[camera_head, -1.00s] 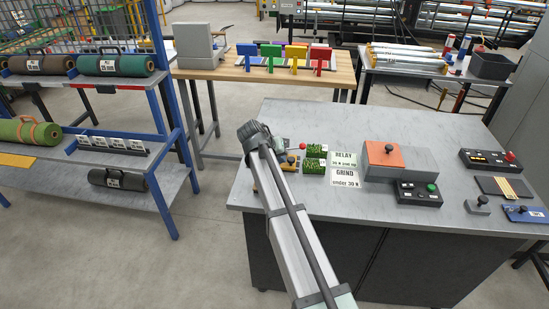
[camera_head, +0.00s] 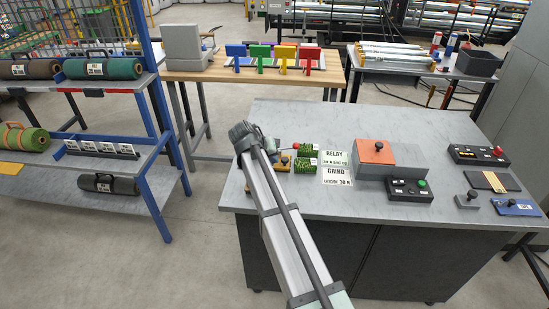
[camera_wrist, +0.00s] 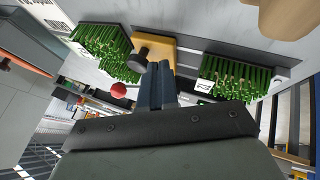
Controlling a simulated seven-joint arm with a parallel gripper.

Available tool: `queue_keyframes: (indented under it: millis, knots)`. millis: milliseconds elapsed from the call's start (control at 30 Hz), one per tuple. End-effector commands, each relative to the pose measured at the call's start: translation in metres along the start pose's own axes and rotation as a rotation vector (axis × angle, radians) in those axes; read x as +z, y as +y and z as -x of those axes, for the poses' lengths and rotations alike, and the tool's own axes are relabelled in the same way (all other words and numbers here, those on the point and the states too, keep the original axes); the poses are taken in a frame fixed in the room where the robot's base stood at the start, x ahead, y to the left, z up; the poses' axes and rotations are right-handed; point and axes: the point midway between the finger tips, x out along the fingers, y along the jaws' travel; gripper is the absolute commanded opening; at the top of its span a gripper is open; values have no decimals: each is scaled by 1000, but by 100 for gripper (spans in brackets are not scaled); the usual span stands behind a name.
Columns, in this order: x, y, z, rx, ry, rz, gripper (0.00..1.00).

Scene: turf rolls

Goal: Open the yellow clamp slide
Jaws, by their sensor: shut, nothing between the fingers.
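The yellow clamp slide (camera_wrist: 184,58) is a yellow block with a black knob (camera_wrist: 138,58), between two green turf pieces (camera_wrist: 105,50) in the wrist view. In the head view the yellow slide (camera_head: 284,163) is small and partly hidden by my arm at the left of the grey workbench (camera_head: 270,203). My gripper (camera_wrist: 156,68) is shut and empty. Its fingertips appear just beside the knob and over the block's edge. I cannot tell whether they touch. In the head view my arm hides most of the gripper.
A red ball knob (camera_wrist: 118,90) is close to the fingers. Coloured clamps (camera_head: 284,56) stand on the wooden table behind. The bench's rear middle is clear.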

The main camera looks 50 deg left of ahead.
Motion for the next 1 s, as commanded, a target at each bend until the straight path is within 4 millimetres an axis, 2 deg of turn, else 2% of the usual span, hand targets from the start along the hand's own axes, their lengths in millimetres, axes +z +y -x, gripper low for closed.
queue_keyframes:
  millis: [200, 500, 700, 867, 1000]
  knots:
    - [0, -30, 22, -2, 4, 2, 0]
    - [0, -28, 80, -2, 3, 2, 0]
    - [0, -27, 104, -1, 2, 1, 0]
    - [-1, -25, 112, 0, 1, -1, 0]
    - [-4, -2, 101, 14, -12, -26, 0]
